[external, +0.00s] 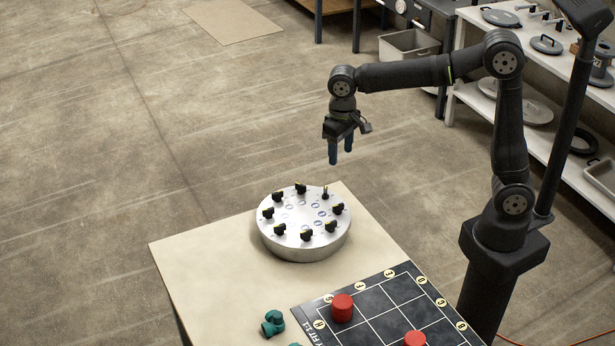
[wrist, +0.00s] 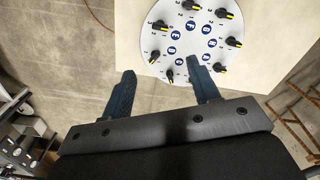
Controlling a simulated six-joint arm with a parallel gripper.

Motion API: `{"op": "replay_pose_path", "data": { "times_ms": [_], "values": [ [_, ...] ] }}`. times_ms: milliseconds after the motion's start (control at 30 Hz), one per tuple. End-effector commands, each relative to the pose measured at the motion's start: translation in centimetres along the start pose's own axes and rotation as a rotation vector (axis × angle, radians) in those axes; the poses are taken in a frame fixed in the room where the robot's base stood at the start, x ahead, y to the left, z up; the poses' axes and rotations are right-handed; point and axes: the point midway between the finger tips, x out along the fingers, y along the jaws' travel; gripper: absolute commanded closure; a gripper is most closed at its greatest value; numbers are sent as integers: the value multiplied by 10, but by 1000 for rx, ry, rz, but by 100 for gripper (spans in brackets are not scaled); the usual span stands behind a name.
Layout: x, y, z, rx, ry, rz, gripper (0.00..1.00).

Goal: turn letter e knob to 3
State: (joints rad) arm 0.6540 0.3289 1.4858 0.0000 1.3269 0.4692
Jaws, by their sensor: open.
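A round silver dial drum (external: 304,245) stands on the table, with several black knobs with yellow pointers around its top. In the wrist view, the dial face (wrist: 184,45) shows blue round letter labels inside the ring of knobs, with small digits around each knob. The letters are too small to read surely, so I cannot tell which knob is E or where it points. My gripper (external: 341,155) is open and empty, pointing down in the air above the drum. In the wrist view, its fingertips (wrist: 160,66) are apart over the dial's near edge, and the right finger partly covers the rim.
The beige table (external: 210,268) carries a black grid board (external: 385,300) with red cylinders (external: 342,307). A teal pipe fitting (external: 272,323) lies near the table's front. Shelves with metal parts (external: 547,44) stand at the right behind my arm. The air around the drum is clear.

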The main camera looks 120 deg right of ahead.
Motion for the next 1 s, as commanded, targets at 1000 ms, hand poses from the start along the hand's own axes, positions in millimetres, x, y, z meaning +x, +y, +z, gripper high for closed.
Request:
{"op": "replay_pose_path", "data": {
  "times_ms": [1000],
  "values": [
    [5, 0, 0, -2081, 0, 0, 45]
  ]
}}
